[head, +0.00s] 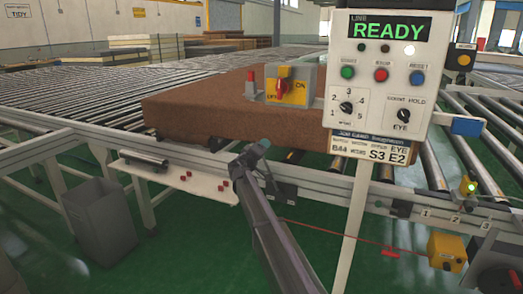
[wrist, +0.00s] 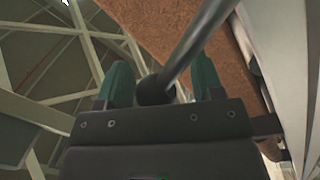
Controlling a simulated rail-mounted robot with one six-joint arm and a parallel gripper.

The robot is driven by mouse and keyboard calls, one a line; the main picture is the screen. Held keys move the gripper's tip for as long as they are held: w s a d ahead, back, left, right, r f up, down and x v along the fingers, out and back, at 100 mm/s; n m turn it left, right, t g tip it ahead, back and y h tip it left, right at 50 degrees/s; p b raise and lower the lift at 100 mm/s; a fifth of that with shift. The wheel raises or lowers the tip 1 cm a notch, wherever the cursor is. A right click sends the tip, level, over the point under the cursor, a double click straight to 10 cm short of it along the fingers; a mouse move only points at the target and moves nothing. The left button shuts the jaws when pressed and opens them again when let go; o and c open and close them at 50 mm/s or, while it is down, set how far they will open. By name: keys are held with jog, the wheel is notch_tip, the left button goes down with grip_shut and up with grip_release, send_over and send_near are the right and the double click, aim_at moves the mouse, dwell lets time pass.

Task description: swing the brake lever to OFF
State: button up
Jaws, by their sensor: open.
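A grey rod with a black ball knob (wrist: 156,90) shows in the wrist view, its knob between the two teal fingers of my gripper (wrist: 163,80). The fingers stand apart, one on each side of the knob. I cannot tell whether either touches it. In the head view my gripper (head: 254,154) is at the conveyor's front rail, below the brown mattress; the rod is not clear there.
The brown mattress (head: 208,108) lies on the roller conveyor. A control panel (head: 378,66) reading READY stands on a post at right. A white shelf (head: 177,178) with small red pieces is left of my gripper. A grey bin (head: 101,215) stands on the floor.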

jog(key=v, duration=1)
jog(key=shift+s+a+b, duration=0.2)
jog(key=shift+s+b, duration=0.05)
jog(key=shift+b, duration=0.2)
jog(key=s+d+f+m+g+y, duration=0.1)
jog(key=s+d+f+g, duration=0.35)
jog(key=s, duration=0.25)
jog(key=s+d+f+m+g+y, duration=0.1)
jog(key=s+d+f+g, duration=0.2)
jog(key=s+f, duration=0.3)
jog(key=s+d+f+m+g+y, duration=0.1)
jog(key=s+d+f+g, duration=0.25)
jog(key=s, duration=0.45)
jog(key=s+d+f+m+g+y, duration=0.1)
jog(key=s+d+f+g+y, duration=0.2)
jog(key=s, duration=0.9)
jog(key=s+d+f+m+g+y, duration=0.1)
jog(key=s+d+g+y, duration=0.2)
jog(key=s, duration=0.9)
notch_tip(320, 180, up, 28)
jog(key=w+a+y+p, duration=0.1)
jog(key=p, duration=2.7)
jog(key=shift+f+t, duration=0.25)
jog(key=shift+t, duration=0.15)
